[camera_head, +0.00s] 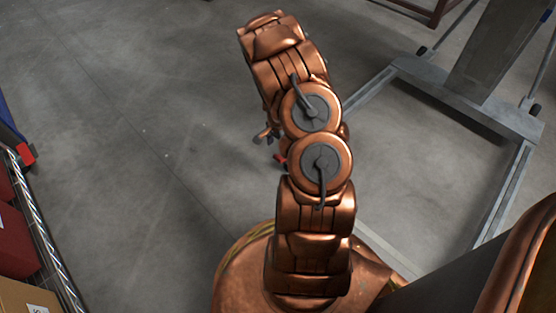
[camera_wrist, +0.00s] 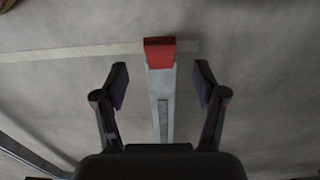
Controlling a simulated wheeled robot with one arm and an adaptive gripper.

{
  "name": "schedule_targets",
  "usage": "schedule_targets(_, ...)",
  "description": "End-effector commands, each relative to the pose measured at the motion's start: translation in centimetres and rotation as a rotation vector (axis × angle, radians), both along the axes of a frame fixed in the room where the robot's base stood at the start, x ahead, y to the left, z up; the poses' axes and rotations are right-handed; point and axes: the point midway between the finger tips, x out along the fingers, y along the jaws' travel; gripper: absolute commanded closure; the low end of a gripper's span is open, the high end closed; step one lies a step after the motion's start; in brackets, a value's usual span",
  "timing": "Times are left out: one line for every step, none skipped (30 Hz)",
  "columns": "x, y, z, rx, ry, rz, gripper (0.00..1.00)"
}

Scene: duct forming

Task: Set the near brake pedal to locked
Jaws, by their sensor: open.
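In the wrist view, a grey bar with a red end pad (camera_wrist: 159,52) runs straight up the picture; it looks like the brake pedal. My gripper (camera_wrist: 161,82) is open, with one finger on each side of the bar and a visible gap on both sides. The red pad lies just beyond the fingertips. In the head view, my gripper (camera_head: 265,134) mostly hides behind my arm, and a small red piece (camera_head: 281,160) shows beside it. Whether the pedal is locked cannot be told.
A grey metal frame (camera_head: 460,95) on castors stands on the floor at the right, its lower rails passing behind my arm. A rack (camera_head: 45,225) with red and tan boxes stands at the left edge. The floor between is clear.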

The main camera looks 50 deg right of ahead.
Motion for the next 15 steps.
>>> schedule_targets(0.0, 0.0, -0.5, 0.001, 0.001, 0.000, 0.29)
schedule_targets(0.0, 0.0, -0.8, 0.001, 0.001, 0.000, 0.29)
schedule_targets(0.0, 0.1, -1.2, 0.001, 0.001, 0.000, 0.29)
schedule_targets(0.0, 0.1, -1.6, 0.002, 0.001, 0.000, 0.29)
schedule_targets(-0.1, 0.1, -2.0, 0.002, 0.001, 0.000, 0.29)
schedule_targets(-0.1, 0.1, -2.5, 0.002, 0.001, 0.001, 0.29)
schedule_targets(-0.1, 0.1, -3.0, 0.002, 0.002, 0.001, 0.29)
schedule_targets(-0.1, 0.1, -3.4, 0.002, 0.001, 0.001, 0.29)
schedule_targets(-0.1, 0.1, -4.0, 0.002, 0.001, 0.000, 0.29)
schedule_targets(-0.1, 0.1, -4.5, 0.002, 0.002, 0.000, 0.29)
schedule_targets(-0.1, 0.1, -4.9, 0.003, 0.002, 0.000, 0.29)
schedule_targets(-0.1, 0.1, -5.5, 0.003, 0.002, 0.000, 0.29)
schedule_targets(-0.1, 0.1, -5.9, 0.004, 0.003, 0.000, 0.29)
schedule_targets(-0.2, 0.1, -6.3, 0.004, 0.003, 0.001, 0.29)
schedule_targets(-0.2, 0.2, -6.7, 0.004, 0.004, 0.001, 0.29)
